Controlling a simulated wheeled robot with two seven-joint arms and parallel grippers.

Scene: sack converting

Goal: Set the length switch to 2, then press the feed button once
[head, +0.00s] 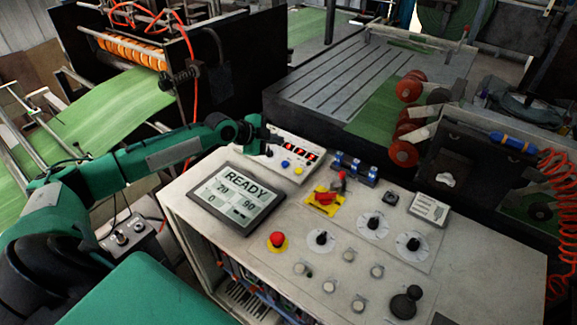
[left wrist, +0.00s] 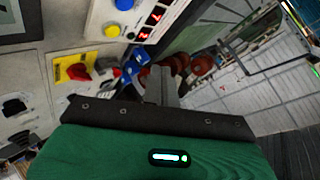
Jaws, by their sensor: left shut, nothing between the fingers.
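A small white control box (head: 268,163) at the back of the console has a red lit display (head: 298,148), a blue button (head: 285,163) and a yellow button (head: 298,170). A small dark knob (head: 268,153) sits at its left end. No label shows which control is the length switch or the feed button. My left gripper (head: 270,137) is shut and empty, over the left back part of the box; contact cannot be told. In the left wrist view its fingers (left wrist: 165,85) point past the display (left wrist: 152,20) and blue button (left wrist: 125,4). My right gripper is not in view.
The console top carries a READY screen (head: 239,197), a red switch on a yellow plate (head: 325,198), a red mushroom button (head: 277,240), several black knobs and a joystick (head: 405,302). Blue-and-black parts (head: 354,168) stand right of the box. Machinery with red rollers (head: 403,154) lies behind.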

